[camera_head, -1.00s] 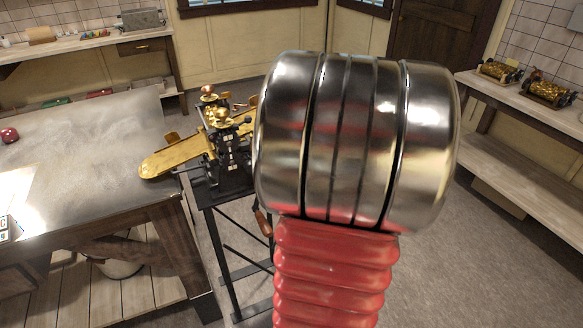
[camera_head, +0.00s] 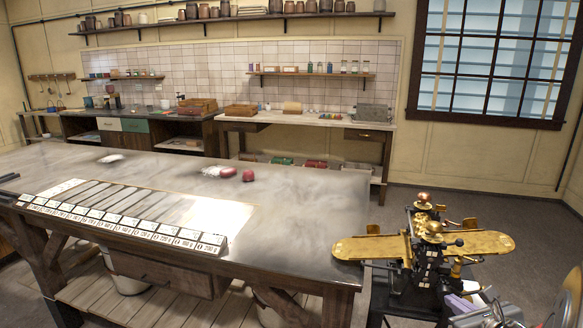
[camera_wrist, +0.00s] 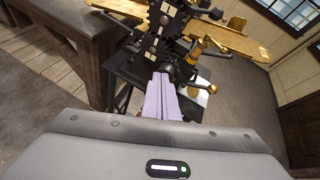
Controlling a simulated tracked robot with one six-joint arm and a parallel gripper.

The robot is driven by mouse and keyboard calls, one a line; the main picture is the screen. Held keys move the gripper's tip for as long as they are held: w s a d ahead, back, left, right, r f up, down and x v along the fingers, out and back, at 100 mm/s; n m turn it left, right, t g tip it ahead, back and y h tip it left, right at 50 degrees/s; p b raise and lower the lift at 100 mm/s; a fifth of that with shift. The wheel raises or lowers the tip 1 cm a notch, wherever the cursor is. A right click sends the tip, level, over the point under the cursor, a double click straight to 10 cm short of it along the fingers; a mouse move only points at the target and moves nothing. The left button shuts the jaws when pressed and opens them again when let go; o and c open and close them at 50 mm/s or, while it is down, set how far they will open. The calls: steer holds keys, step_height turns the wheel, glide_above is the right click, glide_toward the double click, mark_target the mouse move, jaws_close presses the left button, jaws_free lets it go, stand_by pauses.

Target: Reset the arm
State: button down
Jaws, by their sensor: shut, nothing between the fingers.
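My gripper (camera_wrist: 161,80) shows in the wrist view as pale purple fingers, pressed together with nothing between them. Its purple fingers also show at the lower right corner of the head view (camera_head: 462,303), in front of the roller machine's stand. The drop roller machine (camera_head: 428,240) is black with brass trays and knobs, and stands at the right end of the big table. In the wrist view the machine (camera_wrist: 165,35) is just beyond the fingertips. I cannot tell whether they touch it.
The big table (camera_head: 310,195) holds a row of labelled slots (camera_head: 120,222), red pieces (camera_head: 228,172) and a white heap (camera_head: 110,158). A back bench (camera_head: 300,120) carries boxes and bottles. The floor right of the table is open behind the machine.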

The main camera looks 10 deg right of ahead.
steer(key=w+a+r+n+g+y, duration=0.15)
steer(key=a+n+y, duration=0.25)
steer(key=a+n, duration=0.7)
steer(key=w+a+r+n+g+y, duration=0.1)
steer(key=a+r+n+y, duration=0.35)
steer(key=a, duration=1.05)
steer(key=s+a+n+g+h, duration=0.2)
steer(key=s+a+n, duration=0.2)
steer(key=n, duration=0.6)
steer(key=s+a+n+g+h, duration=0.2)
steer(key=s+a+n+h, duration=0.1)
steer(key=s+n, duration=0.5)
steer(key=a+n, duration=0.1)
steer(key=n, duration=0.2)
steer(key=shift+a+f, duration=0.15)
steer(key=shift+a, duration=0.25)
steer(key=shift+d, duration=0.1)
